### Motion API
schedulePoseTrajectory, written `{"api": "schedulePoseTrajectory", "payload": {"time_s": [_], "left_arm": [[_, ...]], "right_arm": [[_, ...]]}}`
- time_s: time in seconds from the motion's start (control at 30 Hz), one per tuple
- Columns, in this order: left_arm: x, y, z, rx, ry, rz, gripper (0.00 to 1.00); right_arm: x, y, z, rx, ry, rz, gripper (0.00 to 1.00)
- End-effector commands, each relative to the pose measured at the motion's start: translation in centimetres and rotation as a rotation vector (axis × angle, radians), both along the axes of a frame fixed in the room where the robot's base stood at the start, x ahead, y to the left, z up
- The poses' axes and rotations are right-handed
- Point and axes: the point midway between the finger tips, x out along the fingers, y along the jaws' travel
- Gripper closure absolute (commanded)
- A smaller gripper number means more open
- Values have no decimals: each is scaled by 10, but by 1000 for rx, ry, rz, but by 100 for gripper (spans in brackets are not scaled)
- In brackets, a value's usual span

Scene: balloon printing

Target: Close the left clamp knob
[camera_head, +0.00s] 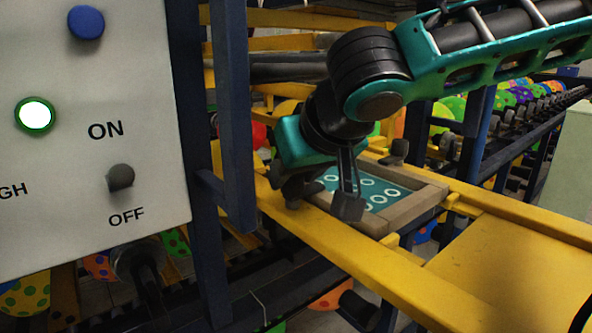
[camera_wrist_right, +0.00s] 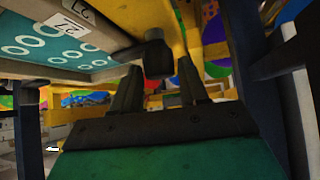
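A screen frame (camera_head: 405,212) with a teal printed panel lies on the yellow rails. In the right wrist view, a dark clamp knob (camera_wrist_right: 157,56) sits on the yellow rail beside the frame's edge. My right gripper (camera_head: 322,198) reaches down at the frame's near left corner in the head view. In the wrist view its two fingers (camera_wrist_right: 161,88) stand apart, with the knob just past their tips and roughly between them. Contact cannot be told. In the head view the gripper largely hides this knob. Another dark clamp knob (camera_head: 398,150) shows at the frame's far side. My left gripper is out of view.
A white control panel (camera_head: 85,190) with a blue button, a lit green-ringed button and an ON/OFF switch stands at the left. A dark blue post (camera_head: 232,120) rises close to my right gripper. Yellow rails (camera_head: 385,275) run beneath; racks of colourful balloons stand behind.

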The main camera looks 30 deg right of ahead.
Motion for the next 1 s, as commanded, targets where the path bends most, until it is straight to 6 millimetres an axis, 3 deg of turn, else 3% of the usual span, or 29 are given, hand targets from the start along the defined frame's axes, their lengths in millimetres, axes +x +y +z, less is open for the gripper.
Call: {"api": "schedulePoseTrajectory", "payload": {"time_s": [0.17, 0.47, 0.63, 1.0], "left_arm": [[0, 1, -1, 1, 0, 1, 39], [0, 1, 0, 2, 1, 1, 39], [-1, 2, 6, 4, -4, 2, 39], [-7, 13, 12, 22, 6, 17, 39]], "right_arm": [[0, 0, 0, 1, 0, 1, 39], [-2, 0, 3, 0, -2, 1, 39], [-16, 2, 20, -1, -6, 3, 39], [-69, 9, 74, 0, -6, 2, 39]]}}
